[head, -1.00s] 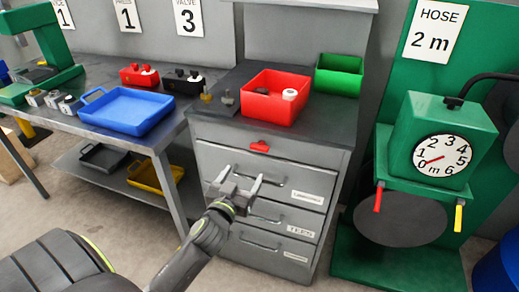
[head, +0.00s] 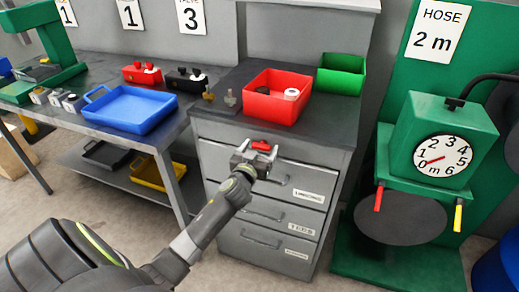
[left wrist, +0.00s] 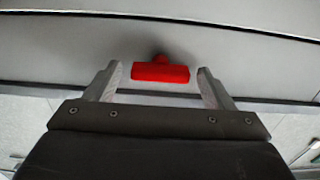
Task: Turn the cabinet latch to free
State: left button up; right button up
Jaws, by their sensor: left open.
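The cabinet latch is a red bar handle (head: 262,145) on the front of the grey cabinet (head: 326,158), just above the top drawer. In the left wrist view the latch (left wrist: 160,72) lies level, crosswise between the fingertips. My left gripper (head: 258,151) is open in front of the latch, with one finger to each side of it. In the left wrist view the fingers of my left gripper (left wrist: 158,80) show a gap on both sides of the latch, and I see no contact. My right gripper is not in view.
A red bin (head: 271,106) with a white roll and a green bin (head: 341,83) stand on the cabinet top. A blue tray (head: 130,112) is on the bench at left. A green hose stand (head: 447,135) with a dial is at right.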

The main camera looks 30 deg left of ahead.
pick_arm(q)
jog(key=c, duration=1)
jog(key=shift+m, duration=0.3)
jog(key=m, duration=0.3)
jog(key=shift+m, duration=0.4)
jog(key=m, duration=0.4)
jog(key=shift+d+m+p, duration=0.1)
jog(key=shift+m+p, duration=0.2)
jog(key=shift+p, duration=0.1)
jog(key=m+p, duration=0.1)
jog(key=m, duration=0.7)
jog(key=shift+f+m+p, duration=0.2)
jog(key=shift+m+p, duration=0.1)
jog(key=shift+p, duration=0.05)
